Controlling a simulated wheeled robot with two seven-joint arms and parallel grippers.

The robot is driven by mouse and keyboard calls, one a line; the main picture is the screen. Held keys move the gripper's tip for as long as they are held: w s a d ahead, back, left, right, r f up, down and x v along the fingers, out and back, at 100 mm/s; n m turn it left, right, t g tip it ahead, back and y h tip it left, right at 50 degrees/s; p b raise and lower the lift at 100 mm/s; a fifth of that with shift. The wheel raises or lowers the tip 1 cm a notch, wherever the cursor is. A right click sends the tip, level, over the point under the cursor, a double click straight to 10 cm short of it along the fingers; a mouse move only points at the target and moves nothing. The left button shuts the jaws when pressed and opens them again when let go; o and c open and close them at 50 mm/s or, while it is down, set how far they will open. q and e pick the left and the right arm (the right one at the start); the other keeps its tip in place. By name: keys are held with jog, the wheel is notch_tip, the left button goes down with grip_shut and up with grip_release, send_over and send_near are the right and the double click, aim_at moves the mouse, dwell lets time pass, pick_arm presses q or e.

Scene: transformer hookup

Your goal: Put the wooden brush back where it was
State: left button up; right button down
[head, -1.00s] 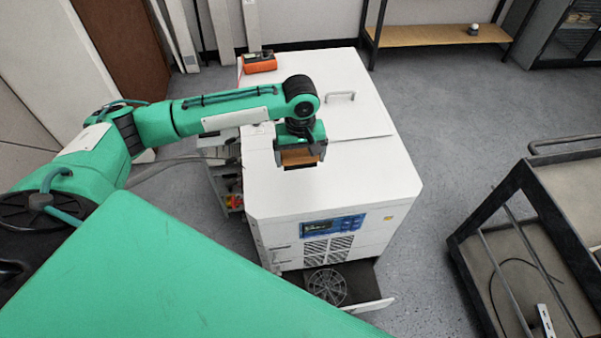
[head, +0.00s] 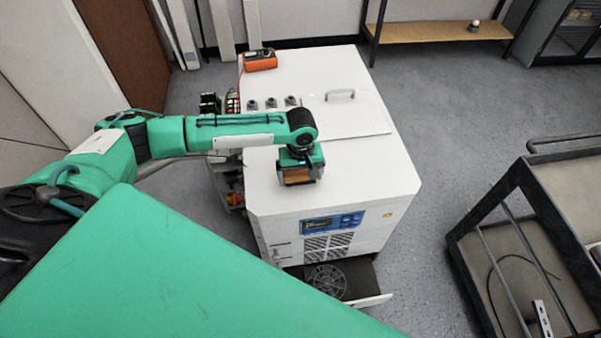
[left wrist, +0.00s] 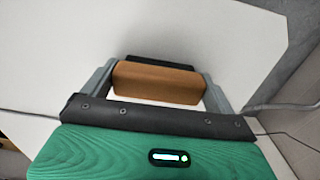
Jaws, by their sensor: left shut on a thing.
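The wooden brush (left wrist: 160,82) is a brown block with a dark strip along its far side in the left wrist view. It sits between the two grey fingers of my left gripper (left wrist: 158,84), which is shut on it. In the head view the brush (head: 297,176) shows as a brown patch under my left gripper (head: 299,172), over the front part of the white cabinet's top (head: 350,185). I cannot tell whether the brush touches the top. My right gripper is not in view.
An orange meter (head: 260,61) stands at the cabinet's back left corner. Several small grey fittings (head: 271,103) sit behind my left arm. A handle (head: 340,94) rises from the top. An open drawer with a fan (head: 327,281) juts out in front. A cart (head: 540,240) stands right.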

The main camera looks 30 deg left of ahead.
aim_at(301, 173)
pick_arm(q)
jog(key=o, duration=0.7)
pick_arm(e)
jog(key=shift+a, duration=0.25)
pick_arm(q)
jog(key=shift+r, duration=0.1)
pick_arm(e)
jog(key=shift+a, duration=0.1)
pick_arm(q)
jog(key=shift+r, duration=0.35)
notch_tip(301, 173, up, 11)
jog(key=b, duration=0.2)
jog(key=shift+r+b, duration=0.2)
jog(key=shift+b, duration=0.15)
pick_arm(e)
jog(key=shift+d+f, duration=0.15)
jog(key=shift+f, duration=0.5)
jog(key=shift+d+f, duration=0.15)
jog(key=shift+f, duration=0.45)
pick_arm(q)
jog(key=shift+d, duration=0.1)
